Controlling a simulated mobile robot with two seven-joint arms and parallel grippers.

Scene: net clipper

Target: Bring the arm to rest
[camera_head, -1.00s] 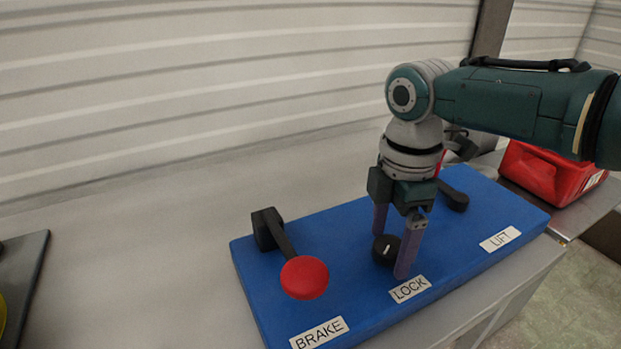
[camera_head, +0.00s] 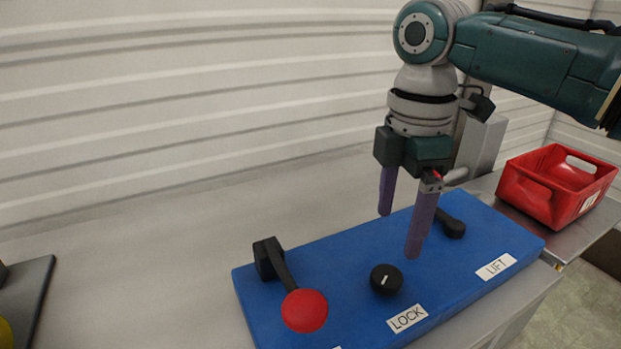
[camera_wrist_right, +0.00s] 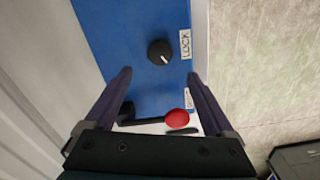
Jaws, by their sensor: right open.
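My right gripper (camera_head: 402,222) is open and empty, pointing down above the blue panel (camera_head: 345,262). Its fingers stand apart from the black LOCK knob (camera_head: 386,280), which sits on the panel below and slightly left of the near fingertip. The knob carries a white mark and also shows between and beyond the open fingers in the right wrist view (camera_wrist_right: 160,52). A brake lever with a red round end (camera_head: 304,311) lies on the panel's left part. A black lever (camera_head: 450,224) by the LIFT label is partly hidden behind the gripper. My left gripper is not in view.
A red bin (camera_head: 535,195) stands right of the panel on the metal surface. A dark tray (camera_head: 30,290) with something yellow is at the far left. The grey table (camera_head: 140,270) left of the panel is clear. A corrugated wall (camera_head: 200,100) rises behind.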

